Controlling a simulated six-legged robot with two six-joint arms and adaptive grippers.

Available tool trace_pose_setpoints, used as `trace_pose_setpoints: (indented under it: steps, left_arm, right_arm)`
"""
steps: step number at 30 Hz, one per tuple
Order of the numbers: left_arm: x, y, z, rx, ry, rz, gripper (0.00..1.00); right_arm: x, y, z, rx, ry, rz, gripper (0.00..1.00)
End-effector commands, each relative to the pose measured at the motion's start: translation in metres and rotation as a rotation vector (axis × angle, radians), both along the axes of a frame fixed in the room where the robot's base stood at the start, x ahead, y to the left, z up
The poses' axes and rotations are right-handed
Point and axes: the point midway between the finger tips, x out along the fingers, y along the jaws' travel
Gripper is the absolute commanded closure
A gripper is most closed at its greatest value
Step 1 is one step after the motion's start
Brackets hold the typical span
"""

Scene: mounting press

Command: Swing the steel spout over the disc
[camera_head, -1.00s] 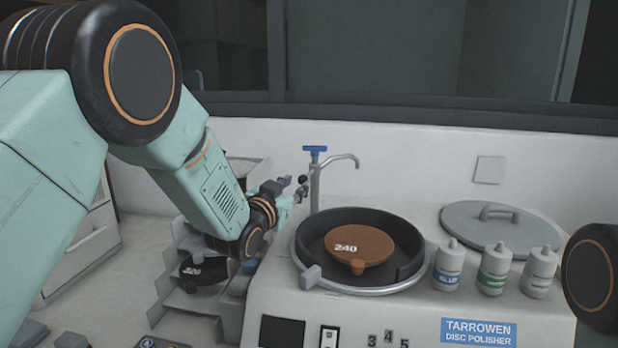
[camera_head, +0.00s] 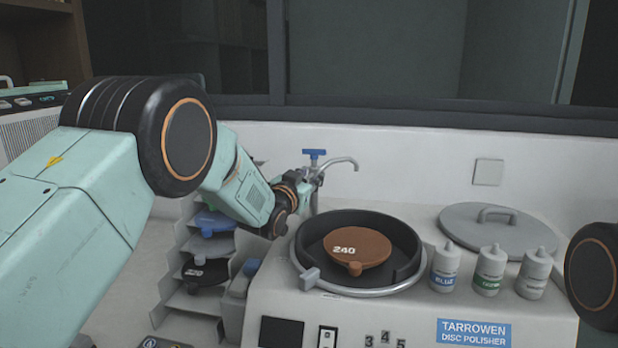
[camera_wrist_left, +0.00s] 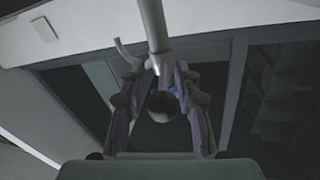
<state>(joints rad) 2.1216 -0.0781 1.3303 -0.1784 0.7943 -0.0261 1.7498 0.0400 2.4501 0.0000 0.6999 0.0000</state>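The steel spout (camera_head: 338,162) rises behind the polisher's bowl, with a blue handle (camera_head: 314,153) on top. Its curved end points right, behind the bowl and not over the disc. The brown disc (camera_head: 372,247), marked 240, lies in the round black bowl. My left gripper (camera_head: 308,180) is at the spout's post, left of it. In the left wrist view the post (camera_wrist_left: 153,25) runs in from the top, and a dark round knob (camera_wrist_left: 163,106) sits between the two fingers. The fingers look apart, with gaps beside the knob. My right gripper is out of view.
Three bottles, including one labelled BLUE (camera_head: 445,268), stand right of the bowl. A grey lid with a handle (camera_head: 480,217) lies behind them. A rack (camera_head: 205,300) with discs stands left of the polisher. A wall (camera_head: 420,165) is close behind the spout.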

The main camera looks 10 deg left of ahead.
Motion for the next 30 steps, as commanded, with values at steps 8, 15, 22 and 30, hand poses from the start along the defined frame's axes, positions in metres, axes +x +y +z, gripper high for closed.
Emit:
trace_pose_setpoints:
  steps: [8,15,22,30]
  left_arm:
    - [0.0004,0.0005,-0.0004,0.000,0.000,0.001,0.73]
    - [0.0003,0.0003,0.0001,0.000,0.000,0.000,0.94]
    - [0.0002,0.0000,0.0004,0.001,-0.001,0.000,1.00]
    - [0.0003,-0.0001,0.0004,0.001,-0.001,0.000,1.00]
  right_arm:
    - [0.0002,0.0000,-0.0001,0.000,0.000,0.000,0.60]
    - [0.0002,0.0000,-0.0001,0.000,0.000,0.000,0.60]
    - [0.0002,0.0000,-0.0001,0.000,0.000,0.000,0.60]
    - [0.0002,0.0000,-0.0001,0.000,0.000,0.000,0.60]
